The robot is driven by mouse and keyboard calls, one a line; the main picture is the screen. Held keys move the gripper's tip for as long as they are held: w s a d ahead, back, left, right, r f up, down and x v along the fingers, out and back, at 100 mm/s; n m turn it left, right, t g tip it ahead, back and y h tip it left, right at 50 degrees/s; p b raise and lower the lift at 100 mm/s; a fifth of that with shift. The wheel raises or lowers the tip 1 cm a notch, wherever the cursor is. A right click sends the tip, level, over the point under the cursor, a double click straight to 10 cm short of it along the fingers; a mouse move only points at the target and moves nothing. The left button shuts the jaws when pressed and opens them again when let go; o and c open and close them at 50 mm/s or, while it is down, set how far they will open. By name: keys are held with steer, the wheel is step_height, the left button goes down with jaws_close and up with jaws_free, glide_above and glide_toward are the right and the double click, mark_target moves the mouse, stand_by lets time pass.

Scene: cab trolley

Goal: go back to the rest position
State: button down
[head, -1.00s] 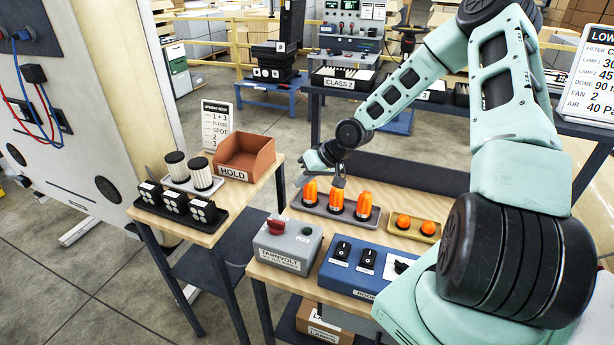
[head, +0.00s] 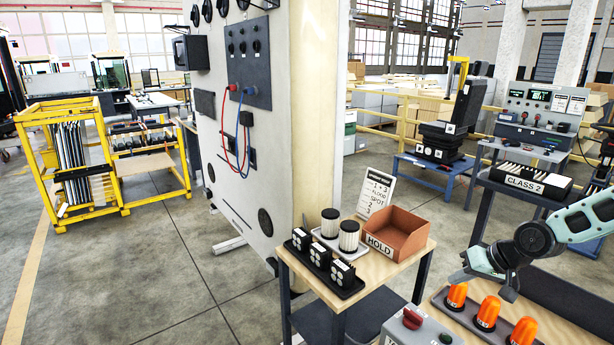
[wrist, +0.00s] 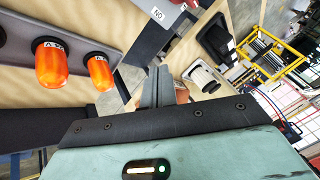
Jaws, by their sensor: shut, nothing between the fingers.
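My gripper (head: 509,289) is at the right of the head view, above the wooden bench that bears the orange domes. Most of my arm is cut off by the right edge of the head view.
Yellow racks (head: 65,165) are far left; open floor lies between.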

steer(key=s+a+r+n+g+h+b, duration=0.2)
steer(key=s+a+n+g+b, duration=0.1)
steer(key=s+a, duration=0.75)
steer(key=s+a+r+n+g+h+b, duration=0.2)
steer(key=s+a+n+b, duration=0.2)
steer(key=s+a, duration=0.65)
steer(key=s+a+r+n+b, duration=0.1)
steer(key=s+a+r, duration=0.1)
steer(key=s+a, duration=0.5)
steer(key=shift+s+r+n+g+b, duration=0.3)
steer(key=shift+s+n+b, duration=0.1)
steer(key=shift+s, duration=0.8)
